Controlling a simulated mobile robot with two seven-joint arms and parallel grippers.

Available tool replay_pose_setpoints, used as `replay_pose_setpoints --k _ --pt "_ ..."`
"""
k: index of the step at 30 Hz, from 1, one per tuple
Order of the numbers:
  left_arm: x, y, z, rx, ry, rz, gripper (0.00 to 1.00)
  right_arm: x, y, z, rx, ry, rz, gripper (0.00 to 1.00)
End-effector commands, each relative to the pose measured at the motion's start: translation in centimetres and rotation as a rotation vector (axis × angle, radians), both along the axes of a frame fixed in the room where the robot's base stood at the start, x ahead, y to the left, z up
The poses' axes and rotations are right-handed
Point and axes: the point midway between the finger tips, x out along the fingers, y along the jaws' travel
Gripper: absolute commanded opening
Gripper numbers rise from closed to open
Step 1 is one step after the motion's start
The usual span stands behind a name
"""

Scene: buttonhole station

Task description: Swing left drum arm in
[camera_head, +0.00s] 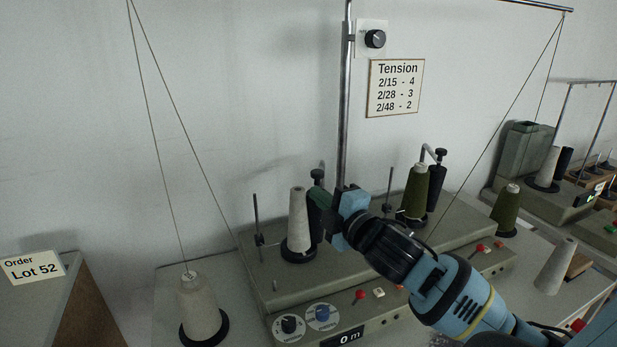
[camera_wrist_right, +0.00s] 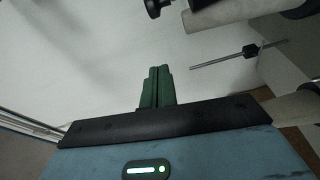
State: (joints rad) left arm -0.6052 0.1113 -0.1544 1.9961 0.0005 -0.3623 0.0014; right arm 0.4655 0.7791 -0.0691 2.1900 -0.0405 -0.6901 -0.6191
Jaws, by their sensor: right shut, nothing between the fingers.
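My right gripper (camera_head: 319,200) reaches in from the lower right in the head view. Its green fingers are shut, with nothing between them, and lie beside the left black drum (camera_head: 317,178). I cannot tell whether they touch it. The left drum arm is mostly hidden behind the drum and gripper; its black knob (camera_head: 320,168) shows at the top. A grey yarn cone (camera_head: 298,215) stands just left of the drum. In the right wrist view the closed fingers (camera_wrist_right: 158,85) point toward the wall, with a black knob (camera_wrist_right: 153,8) beyond them. My left gripper is not in view.
The right unit has an olive cone (camera_head: 416,190) and a black drum (camera_head: 436,187). A tall post (camera_head: 346,90) rises behind my gripper. A thin rod (camera_head: 257,225) stands left of the grey cone. Dials and the counter (camera_head: 343,337) are in front.

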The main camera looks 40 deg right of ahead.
Motion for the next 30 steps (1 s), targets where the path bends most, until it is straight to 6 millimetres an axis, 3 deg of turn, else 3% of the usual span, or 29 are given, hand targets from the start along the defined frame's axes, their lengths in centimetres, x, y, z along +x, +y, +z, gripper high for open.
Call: replay_pose_setpoints --k 21,30 --pt "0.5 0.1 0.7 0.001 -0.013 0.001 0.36 9.8 -0.1 0.6 0.003 -0.001 0.000 0.00" --pt "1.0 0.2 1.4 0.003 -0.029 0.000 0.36 8.4 -3.3 0.1 0.001 0.000 -0.001 0.00"
